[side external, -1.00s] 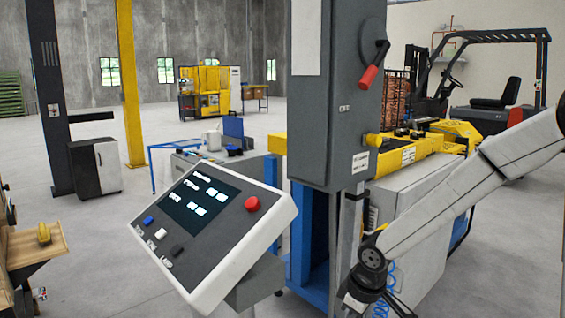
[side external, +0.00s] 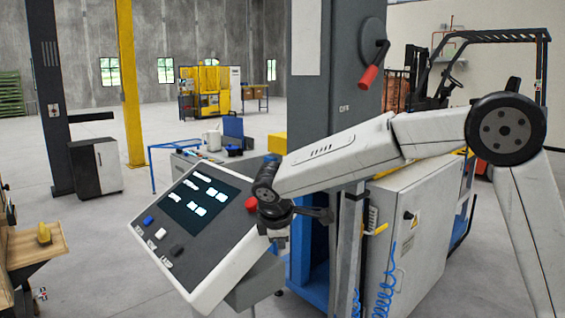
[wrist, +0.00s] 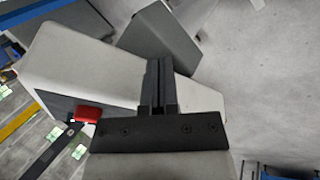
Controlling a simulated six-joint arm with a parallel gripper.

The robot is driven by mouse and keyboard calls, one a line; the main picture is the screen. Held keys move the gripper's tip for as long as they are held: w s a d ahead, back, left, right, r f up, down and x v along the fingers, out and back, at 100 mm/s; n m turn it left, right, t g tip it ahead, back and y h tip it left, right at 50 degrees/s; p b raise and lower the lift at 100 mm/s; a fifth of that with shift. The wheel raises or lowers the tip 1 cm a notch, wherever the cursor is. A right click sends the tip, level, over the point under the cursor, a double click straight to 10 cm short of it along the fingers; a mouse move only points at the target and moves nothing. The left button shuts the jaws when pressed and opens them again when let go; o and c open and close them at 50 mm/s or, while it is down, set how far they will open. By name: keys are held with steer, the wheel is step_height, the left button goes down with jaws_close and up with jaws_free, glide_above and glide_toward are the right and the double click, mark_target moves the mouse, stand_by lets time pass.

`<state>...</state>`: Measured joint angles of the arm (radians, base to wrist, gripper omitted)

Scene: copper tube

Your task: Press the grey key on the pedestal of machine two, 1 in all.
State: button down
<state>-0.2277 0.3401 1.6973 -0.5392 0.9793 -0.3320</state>
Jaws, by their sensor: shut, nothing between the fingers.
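The sloped control panel (side external: 205,215) stands on a grey pedestal and has a screen, a red round button (side external: 251,204) and three small keys along its lower left edge. The keys are blue (side external: 148,220), white (side external: 160,234) and dark grey (side external: 177,250). My gripper (side external: 283,239) is at the panel's right side, close to the red button and well right of the keys. In the wrist view its fingers (wrist: 158,68) are together, in front of the pale panel housing (wrist: 80,62); the red button shows at left. The keys are not clearly visible there. Contact cannot be told.
The tall grey machine column (side external: 335,70) with a red-handled lever stands behind my arm. A pale cabinet (side external: 385,240) with blue coiled hose is at right. A wooden bench (side external: 35,250) stands at far left. Open floor lies left of the panel.

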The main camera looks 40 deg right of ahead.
mark_target(177, 250)
steer(key=w+a+r, duration=0.1)
steer(key=w, duration=0.1)
steer(key=w+a+r+n+t+h, duration=0.1)
steer(key=w+a+r, duration=0.1)
steer(key=w, duration=0.1)
steer(key=w+a+r+n, duration=0.1)
steer(key=w+r, duration=0.1)
steer(key=w, duration=0.1)
steer(key=shift+a+r+t+h, duration=0.25)
steer(key=shift+a+t+h, duration=0.05)
steer(key=w+a+n+t+y, duration=0.2)
steer(key=w+a+t+y, duration=0.1)
steer(key=w+a, duration=0.9)
steer(key=shift+w+a+f+t, duration=0.25)
steer(key=shift+a+t, duration=0.45)
steer(key=shift+a, duration=1.5)
steer(key=shift+d+f, duration=0.1)
steer(key=shift+f, duration=0.05)
steer(key=shift+d+f, duration=0.7)
steer(key=shift+f, duration=0.5)
steer(key=shift+d+f, duration=0.7)
steer(key=shift+f, duration=0.55)
steer(key=shift+d+f, duration=0.7)
steer(key=shift+f, duration=0.5)
